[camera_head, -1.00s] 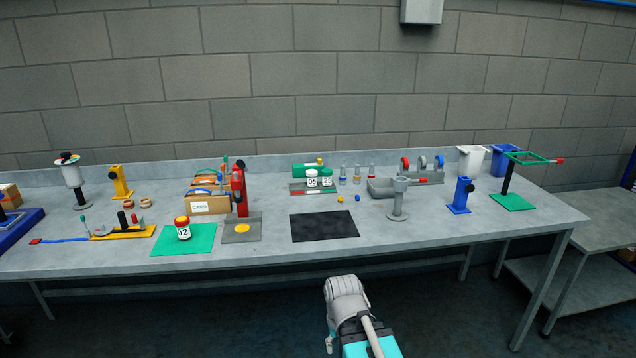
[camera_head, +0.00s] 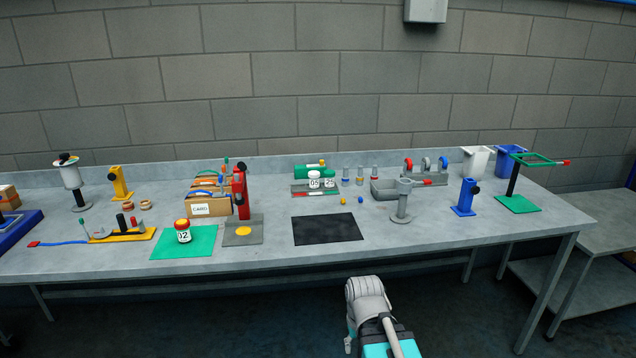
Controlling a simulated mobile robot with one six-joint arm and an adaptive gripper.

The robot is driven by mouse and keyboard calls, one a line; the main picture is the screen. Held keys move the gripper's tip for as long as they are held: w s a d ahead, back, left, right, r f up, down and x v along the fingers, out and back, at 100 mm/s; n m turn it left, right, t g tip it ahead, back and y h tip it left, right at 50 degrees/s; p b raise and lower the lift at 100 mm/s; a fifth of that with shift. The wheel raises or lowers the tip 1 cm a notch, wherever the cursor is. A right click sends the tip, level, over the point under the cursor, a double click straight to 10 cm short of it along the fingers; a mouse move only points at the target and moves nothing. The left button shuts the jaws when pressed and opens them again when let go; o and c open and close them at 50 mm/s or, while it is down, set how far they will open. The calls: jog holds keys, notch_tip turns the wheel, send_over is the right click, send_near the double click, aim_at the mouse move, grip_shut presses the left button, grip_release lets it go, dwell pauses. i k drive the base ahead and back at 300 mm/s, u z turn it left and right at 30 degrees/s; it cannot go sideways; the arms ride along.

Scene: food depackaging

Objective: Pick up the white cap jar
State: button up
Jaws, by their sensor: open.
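Two small white jars with white caps stand side by side at the back middle of the table in the head view. The left white cap jar (camera_head: 314,180) has a dark number on its label, perhaps 05. The right jar (camera_head: 330,179) is close beside it, and its number is hard to read. Both stand on or at a small grey tray (camera_head: 300,191). Part of my arm shows at the bottom, well in front of the table edge and far from the jars. I cannot make out my gripper.
A jar marked 02 with a red and yellow lid (camera_head: 182,231) stands on a green mat (camera_head: 206,243). A black mat (camera_head: 327,229) lies bare in front of the white jars. A grey stand (camera_head: 402,203) is to their right, a red upright device (camera_head: 240,190) to their left.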

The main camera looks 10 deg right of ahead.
aim_at(314, 183)
jog(key=i, duration=0.95)
jog(key=u, duration=0.05)
